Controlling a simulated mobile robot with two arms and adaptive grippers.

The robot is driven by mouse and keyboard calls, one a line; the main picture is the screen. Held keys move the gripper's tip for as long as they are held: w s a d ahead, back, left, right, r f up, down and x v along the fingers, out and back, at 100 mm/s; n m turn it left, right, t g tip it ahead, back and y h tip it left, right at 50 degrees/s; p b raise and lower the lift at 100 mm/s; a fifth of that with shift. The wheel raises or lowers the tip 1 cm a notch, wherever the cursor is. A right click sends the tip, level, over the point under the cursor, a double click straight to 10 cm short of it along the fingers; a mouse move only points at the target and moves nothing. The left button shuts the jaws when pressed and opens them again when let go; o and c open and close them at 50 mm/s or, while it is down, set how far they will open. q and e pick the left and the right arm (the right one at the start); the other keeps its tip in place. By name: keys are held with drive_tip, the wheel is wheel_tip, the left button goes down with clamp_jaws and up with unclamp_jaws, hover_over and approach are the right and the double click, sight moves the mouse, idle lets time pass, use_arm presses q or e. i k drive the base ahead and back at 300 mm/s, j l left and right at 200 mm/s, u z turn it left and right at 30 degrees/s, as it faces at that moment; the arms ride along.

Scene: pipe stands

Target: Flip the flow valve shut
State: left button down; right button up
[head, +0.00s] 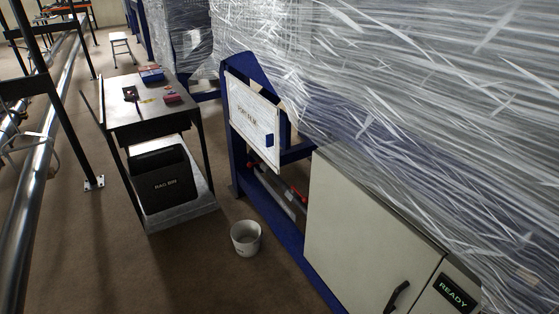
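No part clearly readable as the flow valve stands out in the head view. A pale panel (254,121) with small dark lettering, too blurred to read surely, sits in a blue frame (236,166) at the centre. A small blue piece (269,140) is at the panel's right edge. Below the panel, inside the frame, are a small red part (250,167) and a grey bar or pipe; I cannot tell whether either belongs to a valve. Neither of my grippers is in view.
A beige cabinet (360,229) with a black handle (396,297) and READY display (453,292) stands at right. A white bucket (245,238) is on the floor. Pipes run along the left.

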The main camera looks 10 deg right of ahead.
sight(305, 200)
drive_tip(key=i+j, duration=0.1)
drive_tip(key=i, duration=0.95)
drive_tip(key=i+z, duration=0.2)
drive_tip(key=z, duration=0.3)
drive_tip(key=i+z, duration=0.25)
drive_tip(key=z, duration=0.2)
drive_tip(key=i+z, duration=0.2)
drive_tip(key=z, duration=0.3)
drive_tip(key=i+z, duration=0.2)
drive_tip(key=z, duration=0.2)
drive_tip(key=i+z, duration=0.25)
drive_tip(key=z, duration=0.2)
